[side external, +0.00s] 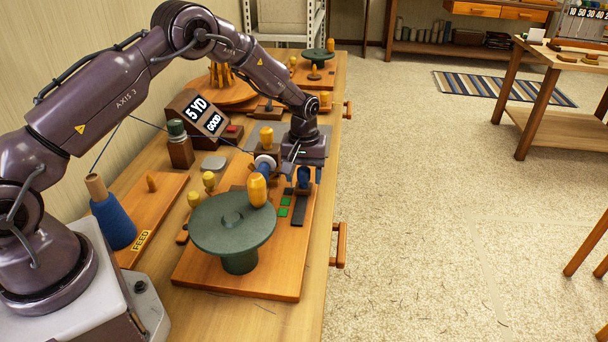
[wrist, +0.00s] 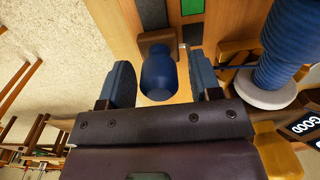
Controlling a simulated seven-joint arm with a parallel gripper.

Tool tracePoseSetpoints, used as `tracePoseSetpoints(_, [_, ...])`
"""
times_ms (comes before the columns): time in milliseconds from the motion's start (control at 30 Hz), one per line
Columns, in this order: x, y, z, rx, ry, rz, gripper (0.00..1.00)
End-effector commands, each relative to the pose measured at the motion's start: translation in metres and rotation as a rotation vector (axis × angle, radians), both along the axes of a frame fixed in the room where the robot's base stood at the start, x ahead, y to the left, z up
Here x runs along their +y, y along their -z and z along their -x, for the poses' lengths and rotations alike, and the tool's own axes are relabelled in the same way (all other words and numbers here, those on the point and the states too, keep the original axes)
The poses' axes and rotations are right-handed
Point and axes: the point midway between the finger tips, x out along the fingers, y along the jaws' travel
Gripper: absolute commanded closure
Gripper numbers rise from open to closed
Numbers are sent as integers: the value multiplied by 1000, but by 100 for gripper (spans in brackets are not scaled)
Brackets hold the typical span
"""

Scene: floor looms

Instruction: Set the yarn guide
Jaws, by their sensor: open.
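The yarn guide appears to be the small dark-blue knob (wrist: 158,72) on a brown block, at the end of a dark slotted strip; it also shows in the side external view (side external: 304,177). Beside the strip are green and dark square markers (side external: 284,201). My gripper (wrist: 161,82) is open, with one finger on each side of the knob and a visible gap to each. In the side external view my gripper (side external: 304,181) is low over the right part of the wooden board. A blue yarn spool (wrist: 286,45) with a pale flange is close to the right finger in the wrist view.
A green round crank wheel (side external: 215,226) with a yellow handle (side external: 257,189) stands on the board's near end. A sign reading "5 YD GOOD" (side external: 204,114) is behind. A blue yarn cone (side external: 113,222) stands on the FEED board. The bench's right edge is nearby.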

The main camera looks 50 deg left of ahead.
Motion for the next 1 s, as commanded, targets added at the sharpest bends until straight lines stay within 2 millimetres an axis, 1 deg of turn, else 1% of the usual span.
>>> tracePoseSetpoints(167, [0,-31,-1,-5,0,-1,42])
tracePoseSetpoints(400, [0,-85,-1,-6,1,-1,42])
tracePoseSetpoints(533, [0,-106,-1,-5,1,-2,42])
tracePoseSetpoints(600, [0,-114,0,-4,1,-3,42])
tracePoseSetpoints(733, [0,-123,0,-2,1,-2,42])
tracePoseSetpoints(1000, [0,-124,0,-2,1,-2,42])
